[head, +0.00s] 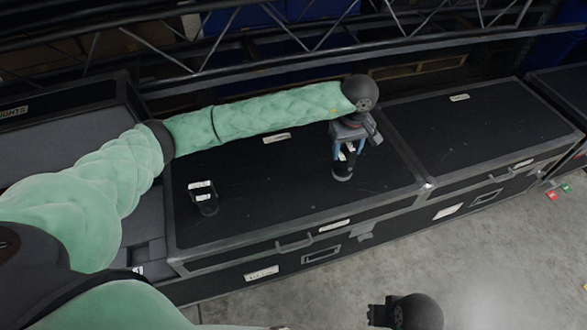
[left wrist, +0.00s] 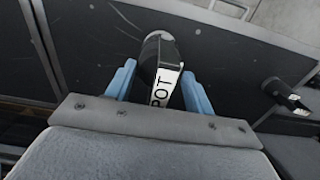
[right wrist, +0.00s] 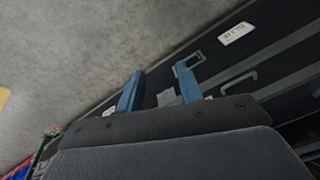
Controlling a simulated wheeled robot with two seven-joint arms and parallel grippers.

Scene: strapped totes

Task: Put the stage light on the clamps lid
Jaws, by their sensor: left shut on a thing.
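A small black stage light (head: 342,172) with a white label is between the blue fingers of my left gripper (head: 348,153), which is shut on it. In the left wrist view the stage light (left wrist: 150,58) shows the letters "POT" on its label. It is upright over the right part of the middle case's black lid (head: 270,205); I cannot tell whether it touches the lid. The lid's small labels are too small to read, so I cannot tell which is the clamps lid. My right gripper (right wrist: 158,84) is open and empty, out over the floor in front of the cases.
A second black light-like object (head: 203,198) with white labels stands on the same lid at left. Another black case lid (head: 480,125) adjoins at right. An open case (head: 60,110) is at left. Metal trusses run behind. Grey floor lies in front.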

